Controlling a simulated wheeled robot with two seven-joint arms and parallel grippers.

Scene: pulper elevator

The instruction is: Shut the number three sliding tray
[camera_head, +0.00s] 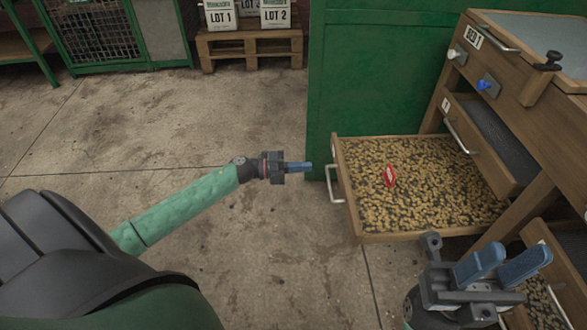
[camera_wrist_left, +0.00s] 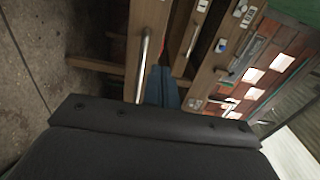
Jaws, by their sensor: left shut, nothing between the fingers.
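A wooden sliding tray (camera_head: 400,238) full of brown beans is pulled far out of the wooden bench at the right. No number shows on it from here, so I cannot tell if it is number three. Its pale bar handle (camera_head: 333,186) is on its left end. My left gripper (camera_head: 311,166) is shut and empty, just left of that handle, with a small gap in the head view. In the left wrist view, the blue fingertips (camera_wrist_left: 162,88) are beside a bar handle (camera_wrist_left: 143,62) on a wooden front. My right gripper (camera_head: 503,266) is open and empty, in front of the bench.
A red tag (camera_head: 389,176) lies on the beans. A tray (camera_head: 480,140) marked 1 sits higher, partly out; another tray (camera_head: 550,270) stands low at the right. A green panel (camera_head: 370,80) rises behind. The floor at the left is clear.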

